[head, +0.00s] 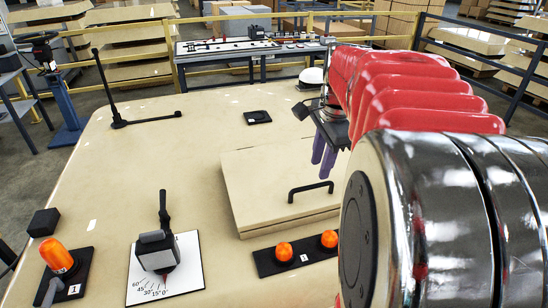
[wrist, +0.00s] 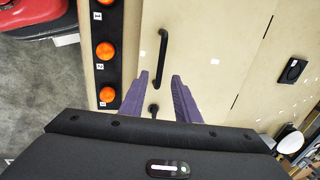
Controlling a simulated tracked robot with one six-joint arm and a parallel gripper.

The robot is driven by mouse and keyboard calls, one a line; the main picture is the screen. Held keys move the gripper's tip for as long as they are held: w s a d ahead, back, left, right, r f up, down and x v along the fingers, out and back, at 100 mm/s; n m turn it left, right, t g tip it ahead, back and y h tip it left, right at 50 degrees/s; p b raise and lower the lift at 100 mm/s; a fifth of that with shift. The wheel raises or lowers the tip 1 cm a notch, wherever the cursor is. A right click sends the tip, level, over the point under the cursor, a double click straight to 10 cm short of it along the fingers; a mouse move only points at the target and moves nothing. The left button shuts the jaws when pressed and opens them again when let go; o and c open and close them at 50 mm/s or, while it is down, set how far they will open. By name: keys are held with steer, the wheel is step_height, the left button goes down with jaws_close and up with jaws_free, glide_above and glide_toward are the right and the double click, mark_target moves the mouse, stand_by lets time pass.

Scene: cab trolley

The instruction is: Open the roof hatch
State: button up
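The roof hatch (head: 245,190) is a square cream lid lying flat on the cream roof panel. A black bar handle (head: 310,190) stands near its front right edge. My gripper (head: 322,168) has purple fingers pointing down above the hatch, just behind the handle in the head view. In the wrist view the gripper (wrist: 160,76) is open, its fingers spread apart with nothing held. The handle (wrist: 162,50) shows ahead of and between the fingertips, apart from them. A black round part (wrist: 153,109) shows between the fingers; I cannot tell whether it belongs to the handle.
Orange lamps (head: 284,251) sit on a black strip in front of the hatch. A lever with an angle scale (head: 155,268) and another orange lamp (head: 56,255) stand at the front left. A black rod (head: 107,85) rises at the back left.

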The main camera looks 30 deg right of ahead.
mark_target(315, 185)
steer(key=f, duration=0.2)
steer(key=w+f, duration=0.1)
steer(key=f, duration=0.4)
steer(key=shift+w+d, duration=0.15)
steer(key=shift+d, duration=0.05)
steer(key=shift+c, duration=0.5)
jaws_close()
steer(key=shift+d, duration=0.15)
